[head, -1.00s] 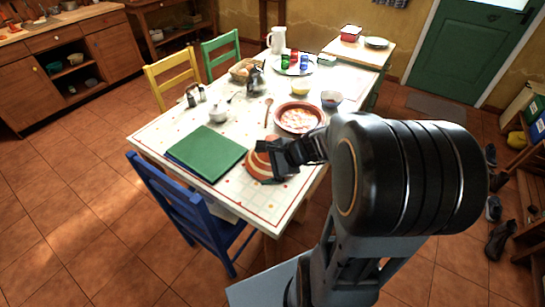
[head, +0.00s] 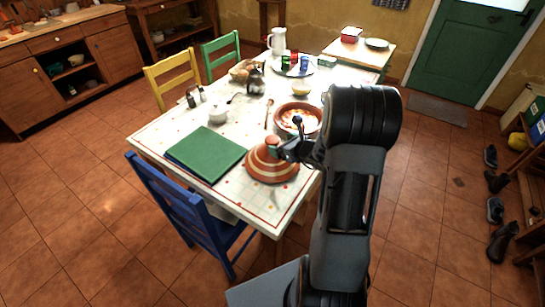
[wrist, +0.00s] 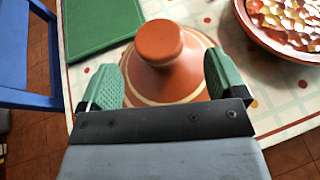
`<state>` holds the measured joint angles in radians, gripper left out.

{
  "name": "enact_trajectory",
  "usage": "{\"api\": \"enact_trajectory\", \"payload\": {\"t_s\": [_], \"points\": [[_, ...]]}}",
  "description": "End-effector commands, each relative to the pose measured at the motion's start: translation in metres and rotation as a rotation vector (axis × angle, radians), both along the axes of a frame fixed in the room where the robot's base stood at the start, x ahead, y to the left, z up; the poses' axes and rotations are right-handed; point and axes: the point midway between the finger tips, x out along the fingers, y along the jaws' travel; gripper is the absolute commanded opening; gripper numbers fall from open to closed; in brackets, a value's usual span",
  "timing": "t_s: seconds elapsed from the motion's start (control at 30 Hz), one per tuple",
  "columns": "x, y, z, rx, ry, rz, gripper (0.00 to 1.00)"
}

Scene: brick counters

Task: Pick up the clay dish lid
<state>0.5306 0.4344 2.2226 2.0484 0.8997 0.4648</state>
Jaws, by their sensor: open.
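The clay dish lid (head: 270,168) is a terracotta cone with cream stripes and a round knob. It stands upright on the table, beside the green board. In the wrist view the lid (wrist: 165,78) lies between my gripper's green finger pads, with its knob ahead of them. My gripper (wrist: 165,85) is open, one finger on each side of the lid's upper part; I cannot tell whether either finger touches it. In the head view my gripper (head: 280,150) is at the lid's top, partly hidden by my wrist.
A clay dish (head: 285,112) with food sits behind the lid, partly hidden by my arm; it also shows in the wrist view (wrist: 258,28). A green board (head: 205,153) lies left. A blue chair (head: 195,215) stands at the table's near left side.

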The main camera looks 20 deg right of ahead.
Motion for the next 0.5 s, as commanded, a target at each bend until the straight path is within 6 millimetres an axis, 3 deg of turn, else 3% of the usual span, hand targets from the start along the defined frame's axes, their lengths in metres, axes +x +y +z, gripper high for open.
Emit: {"api": "enact_trajectory", "payload": {"t_s": [0.23,0.5], "points": [[0.013,0.005,-0.005,0.001,0.001,0.003,0.89],[0.044,0.016,-0.019,0.000,0.001,0.002,0.89]]}}
